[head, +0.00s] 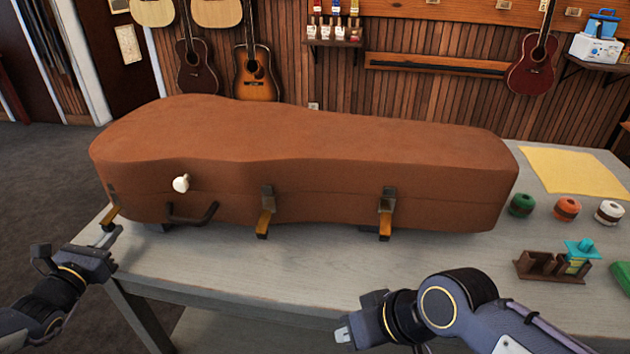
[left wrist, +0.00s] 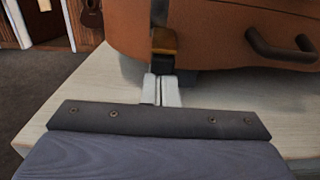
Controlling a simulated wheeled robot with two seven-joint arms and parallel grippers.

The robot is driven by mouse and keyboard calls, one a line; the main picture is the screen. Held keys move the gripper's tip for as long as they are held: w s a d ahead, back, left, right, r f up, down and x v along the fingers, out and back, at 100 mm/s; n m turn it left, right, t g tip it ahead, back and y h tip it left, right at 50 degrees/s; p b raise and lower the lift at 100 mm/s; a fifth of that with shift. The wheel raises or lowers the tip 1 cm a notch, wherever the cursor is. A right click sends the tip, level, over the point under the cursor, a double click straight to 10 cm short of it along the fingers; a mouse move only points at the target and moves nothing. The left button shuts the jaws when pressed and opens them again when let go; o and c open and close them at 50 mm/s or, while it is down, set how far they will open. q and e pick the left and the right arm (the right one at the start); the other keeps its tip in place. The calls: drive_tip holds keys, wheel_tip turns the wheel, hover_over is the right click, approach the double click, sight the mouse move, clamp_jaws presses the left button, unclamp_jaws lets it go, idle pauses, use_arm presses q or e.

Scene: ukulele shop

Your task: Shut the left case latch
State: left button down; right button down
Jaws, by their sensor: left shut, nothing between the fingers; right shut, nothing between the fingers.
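The brown case (head: 300,165) lies on the table with its lid down. Its left latch (head: 112,213) has a brass lever that sticks out and down from the front. My left gripper (head: 111,230) is shut and empty, just below and in front of that lever. In the left wrist view the shut fingertips (left wrist: 162,84) are right under the brass lever (left wrist: 164,42); I cannot tell whether they touch it. The middle latch (head: 265,212) and right latch (head: 386,213) also hang out. My right gripper (head: 343,335) is shut and empty, at the table's front edge.
The case handle (head: 192,214) sticks out right of the left latch, below a white knob (head: 181,183). Thread spools (head: 566,208), a wooden rack (head: 545,265) and a yellow sheet (head: 572,171) are on the right. The table front (head: 310,275) is clear.

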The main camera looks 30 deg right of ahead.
use_arm(q)
drive_tip(key=shift+s+a+r+p, duration=0.1)
drive_tip(key=shift+s+r+p, duration=0.1)
drive_tip(key=shift+r+p, duration=0.45)
drive_tip(key=shift+s+a+r+p, duration=0.1)
drive_tip(key=shift+s+r+p, duration=0.1)
drive_tip(key=shift+r, duration=0.85)
drive_tip(key=r+p+v, duration=0.1)
drive_tip(key=r+v, duration=0.1)
drive_tip(key=v, duration=0.8)
drive_tip(key=shift+r, duration=0.2)
idle(0.5)
drive_tip(key=shift+a, duration=0.1)
